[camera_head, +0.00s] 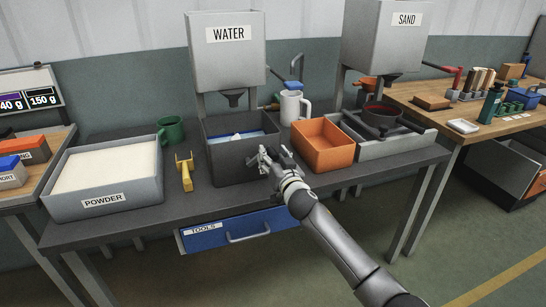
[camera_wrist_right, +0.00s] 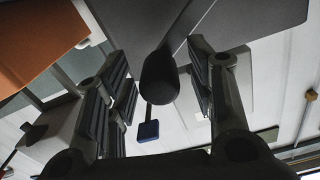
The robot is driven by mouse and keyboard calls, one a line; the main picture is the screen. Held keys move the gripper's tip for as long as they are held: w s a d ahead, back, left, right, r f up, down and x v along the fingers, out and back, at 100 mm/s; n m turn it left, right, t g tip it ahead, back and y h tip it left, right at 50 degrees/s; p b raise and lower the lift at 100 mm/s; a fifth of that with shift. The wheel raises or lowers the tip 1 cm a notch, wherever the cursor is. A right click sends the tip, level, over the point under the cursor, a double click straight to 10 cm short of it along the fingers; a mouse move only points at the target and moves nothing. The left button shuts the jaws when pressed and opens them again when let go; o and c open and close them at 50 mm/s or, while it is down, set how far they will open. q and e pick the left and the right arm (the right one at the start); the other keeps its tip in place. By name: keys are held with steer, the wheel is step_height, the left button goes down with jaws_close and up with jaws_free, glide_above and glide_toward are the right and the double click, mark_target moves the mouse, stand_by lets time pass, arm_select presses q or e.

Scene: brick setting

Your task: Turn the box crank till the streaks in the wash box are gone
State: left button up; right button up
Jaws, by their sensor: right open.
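The wash box (camera_head: 232,170) is a dark grey open box under the water tank. Blue and white show inside it, but streaks are too small to tell. My right gripper (camera_head: 267,160) is at the box's front right corner, its arm coming from the lower right. In the right wrist view its fingers are open on either side of a dark rounded handle (camera_wrist_right: 160,80), which looks like the box crank's grip. Gaps show between handle and fingers. In the head view the gripper hides the crank. My left gripper is in neither view.
The water tank (camera_head: 226,58) with a blue lever (camera_head: 293,84) stands above the box. An orange bin (camera_head: 323,147) is close to the gripper's right, with a white mug (camera_head: 294,106) behind. A yellow tool (camera_head: 186,175) and the powder tray (camera_head: 104,203) are to the left.

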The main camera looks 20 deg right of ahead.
steer(key=shift+c, duration=0.4)
jaws_close()
